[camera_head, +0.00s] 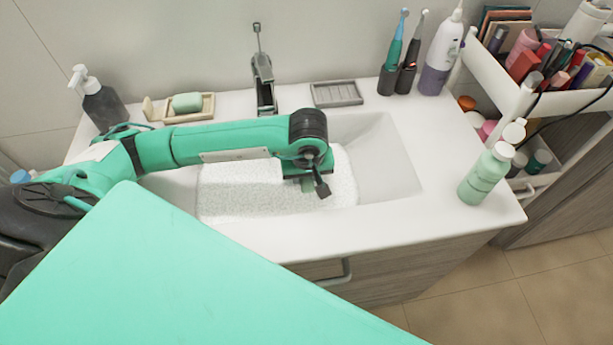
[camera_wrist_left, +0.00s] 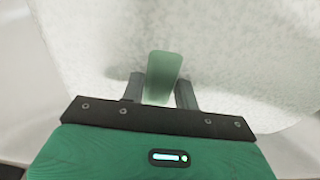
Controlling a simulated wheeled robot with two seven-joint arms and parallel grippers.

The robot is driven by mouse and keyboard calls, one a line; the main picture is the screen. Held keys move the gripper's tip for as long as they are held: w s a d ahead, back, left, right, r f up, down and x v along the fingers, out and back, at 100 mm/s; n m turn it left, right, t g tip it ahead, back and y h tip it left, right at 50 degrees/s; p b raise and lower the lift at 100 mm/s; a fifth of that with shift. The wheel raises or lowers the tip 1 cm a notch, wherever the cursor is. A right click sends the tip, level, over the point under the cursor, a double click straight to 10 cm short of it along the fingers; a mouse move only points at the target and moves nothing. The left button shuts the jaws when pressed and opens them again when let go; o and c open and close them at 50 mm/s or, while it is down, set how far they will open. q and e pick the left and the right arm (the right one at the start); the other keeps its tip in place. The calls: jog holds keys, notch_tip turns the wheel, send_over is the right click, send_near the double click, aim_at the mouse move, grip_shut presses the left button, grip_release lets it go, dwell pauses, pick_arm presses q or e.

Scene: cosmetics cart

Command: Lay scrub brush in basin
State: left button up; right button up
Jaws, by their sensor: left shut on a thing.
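My left gripper (camera_head: 308,186) is low over the white basin (camera_head: 388,165), its fingers pointing down. In the left wrist view it is shut on a pale green, round-ended piece (camera_wrist_left: 164,70), which I take to be the scrub brush. Its bristles do not show, and my arm mostly hides it in the head view. White speckled foam or water (camera_head: 245,200) fills the basin floor beneath it. I cannot tell whether the brush touches it. My right gripper is not in view.
A faucet (camera_head: 264,80) stands behind the basin. A soap dish with green soap (camera_head: 187,103) and a dark pump bottle (camera_head: 103,105) are at back left. A grey ridged dish (camera_head: 336,94) is behind. A green bottle (camera_head: 484,178) stands right, near a loaded cart (camera_head: 510,90).

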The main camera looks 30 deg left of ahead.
aim_at(307, 180)
pick_arm(q)
jog(key=o, duration=1)
jog(key=shift+f, duration=0.1)
jog(key=shift+c, duration=0.2)
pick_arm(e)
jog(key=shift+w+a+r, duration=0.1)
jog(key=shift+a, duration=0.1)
pick_arm(q)
jog(key=shift+r, duration=0.4)
jog(key=r, duration=0.3)
jog(key=shift+s+d+r, duration=0.15)
jog(key=shift+d, duration=0.05)
notch_tip(307, 180, up, 8)
jog(key=s+b, duration=0.1)
jog(key=shift+d, duration=0.35)
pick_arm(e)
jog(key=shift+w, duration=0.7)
